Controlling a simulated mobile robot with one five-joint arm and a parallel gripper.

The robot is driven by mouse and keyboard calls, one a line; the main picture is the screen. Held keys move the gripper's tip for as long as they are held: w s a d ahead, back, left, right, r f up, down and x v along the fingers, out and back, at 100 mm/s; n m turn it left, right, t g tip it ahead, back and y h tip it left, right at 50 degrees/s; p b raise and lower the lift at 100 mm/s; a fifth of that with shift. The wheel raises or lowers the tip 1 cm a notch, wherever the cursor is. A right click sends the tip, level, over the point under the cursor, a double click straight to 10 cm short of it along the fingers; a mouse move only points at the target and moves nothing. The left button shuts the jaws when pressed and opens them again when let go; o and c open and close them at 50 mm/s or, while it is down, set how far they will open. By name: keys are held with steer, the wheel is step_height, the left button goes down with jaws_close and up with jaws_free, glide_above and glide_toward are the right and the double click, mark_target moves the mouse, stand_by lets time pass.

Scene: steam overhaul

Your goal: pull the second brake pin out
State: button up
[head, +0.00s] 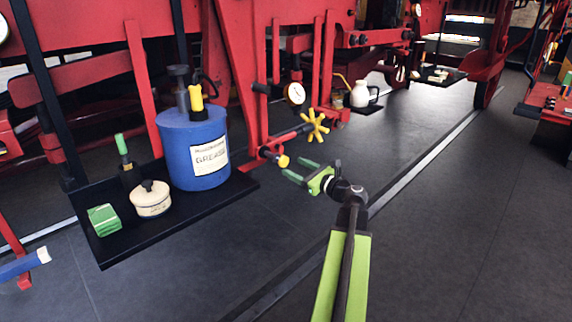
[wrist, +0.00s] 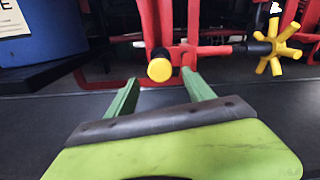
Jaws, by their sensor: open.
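A pin with a round yellow end (head: 283,161) sticks out of a red bracket low on the red frame. In the wrist view its yellow end (wrist: 160,69) faces me, between the two fingertips and seemingly just beyond them. It is the only such pin I make out, so I cannot tell if it is the second brake pin. My gripper (head: 299,169) has green fingers and is open and empty, close to the right of the pin in the head view. The fingers also show in the wrist view (wrist: 160,78), spread apart. I see no contact with the pin.
A yellow star-shaped handwheel (head: 314,126) is just above and right of the pin. A blue grease drum (head: 190,150), a cream pot (head: 151,199) and a green block (head: 104,220) stand on a black tray (head: 125,248) at left.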

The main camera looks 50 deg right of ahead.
steer(key=s, duration=1.1)
steer(key=shift+s+a, duration=0.2)
steer(key=shift+a, duration=0.2)
